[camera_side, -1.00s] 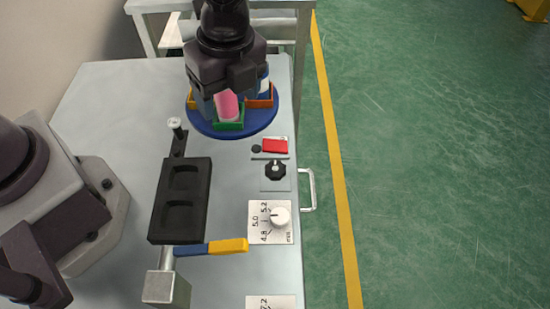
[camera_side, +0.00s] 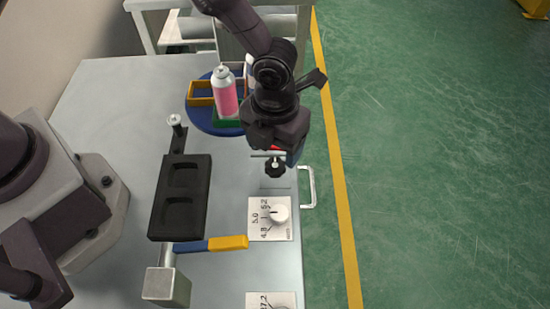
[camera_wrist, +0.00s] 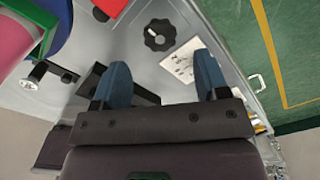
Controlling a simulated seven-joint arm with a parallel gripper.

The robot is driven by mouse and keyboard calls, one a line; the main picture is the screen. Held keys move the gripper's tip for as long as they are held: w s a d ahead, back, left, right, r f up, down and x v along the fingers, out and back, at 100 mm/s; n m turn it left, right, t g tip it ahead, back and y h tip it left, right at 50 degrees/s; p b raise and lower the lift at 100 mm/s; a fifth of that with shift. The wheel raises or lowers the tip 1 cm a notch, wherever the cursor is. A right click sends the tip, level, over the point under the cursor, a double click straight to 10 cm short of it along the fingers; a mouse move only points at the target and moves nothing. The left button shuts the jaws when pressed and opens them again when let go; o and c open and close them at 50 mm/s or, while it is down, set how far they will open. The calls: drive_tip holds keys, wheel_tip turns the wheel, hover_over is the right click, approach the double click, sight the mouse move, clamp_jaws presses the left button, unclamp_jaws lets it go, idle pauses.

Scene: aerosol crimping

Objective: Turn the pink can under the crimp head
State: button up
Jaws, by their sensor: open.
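The pink can (camera_side: 226,98) with a white top stands upright in the green holder (camera_side: 228,122) on the round blue turntable (camera_side: 200,120). Part of the can shows at the upper left in the wrist view (camera_wrist: 14,42). My gripper (camera_side: 286,154) is to the right of the turntable and nearer the camera, over the red block and beside the black knob (camera_side: 275,168). In the wrist view my gripper (camera_wrist: 162,80) has its two blue fingers wide apart with nothing between them. The black knob (camera_wrist: 160,35) shows beyond them. I cannot make out a crimp head.
A yellow holder (camera_side: 200,100) is on the turntable's left. A black two-pocket tray (camera_side: 180,197), a lever with a blue and yellow handle (camera_side: 229,243) and a white dial (camera_side: 279,213) are nearer the camera. A metal handle (camera_side: 309,187) juts from the table's right edge.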

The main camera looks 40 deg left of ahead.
sight(275, 165)
wheel_tip(275, 165, down, 5)
drive_tip(key=shift+f, duration=0.15)
drive_tip(key=c, duration=0.9)
